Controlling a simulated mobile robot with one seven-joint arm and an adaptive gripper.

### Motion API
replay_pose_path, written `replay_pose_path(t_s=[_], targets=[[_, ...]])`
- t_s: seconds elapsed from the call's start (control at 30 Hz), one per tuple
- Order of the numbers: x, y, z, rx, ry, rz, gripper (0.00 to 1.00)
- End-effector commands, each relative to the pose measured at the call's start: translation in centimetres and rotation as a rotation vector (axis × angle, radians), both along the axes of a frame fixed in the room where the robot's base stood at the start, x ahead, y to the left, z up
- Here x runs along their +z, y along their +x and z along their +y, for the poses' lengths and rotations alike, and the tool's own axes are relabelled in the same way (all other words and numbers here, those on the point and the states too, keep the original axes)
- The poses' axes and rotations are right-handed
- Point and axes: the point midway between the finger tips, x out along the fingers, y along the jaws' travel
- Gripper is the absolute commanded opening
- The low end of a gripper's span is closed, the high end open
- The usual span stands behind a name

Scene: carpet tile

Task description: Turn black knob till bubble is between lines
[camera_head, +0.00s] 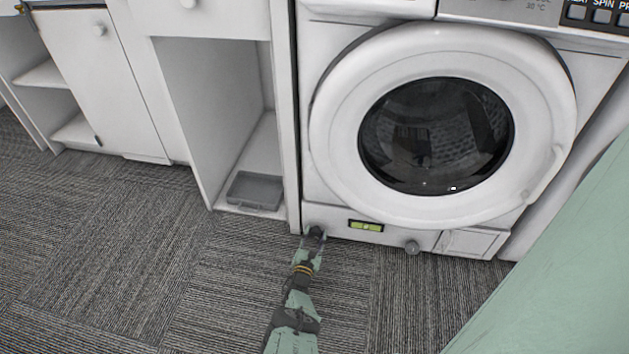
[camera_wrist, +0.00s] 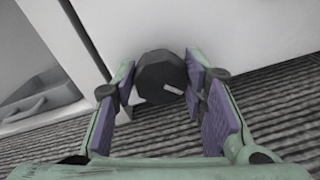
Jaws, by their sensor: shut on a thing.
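The black knob (camera_wrist: 160,78) sits low on the front of the white washing machine (camera_head: 325,190), at its left corner. It is faceted with a pale mark on its face. In the head view the knob (camera_head: 316,232) is partly covered by my gripper (camera_head: 312,243). In the wrist view my gripper (camera_wrist: 162,95) has its purple-padded fingers on either side of the knob, shut on it. The yellow-green bubble level (camera_head: 366,226) is on the machine's lower front, right of the knob. Its bubble is too small to place surely against the lines.
A grey tray (camera_head: 255,190) lies in the open cabinet on the left. The carpet (camera_head: 150,250) in front is clear.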

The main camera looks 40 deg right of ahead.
Motion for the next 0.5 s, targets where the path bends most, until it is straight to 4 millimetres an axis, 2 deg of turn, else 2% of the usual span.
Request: replay_pose_path(t_s=[0.37, 0.4, 0.5], targets=[[-0.1, -0.15, -0.02, -0.003, 0.004, -0.002, 0.11], [-0.11, -0.16, -0.03, -0.003, 0.003, -0.001, 0.4], [-0.09, -0.14, -0.03, -0.002, 0.003, -0.001, 0.47]])
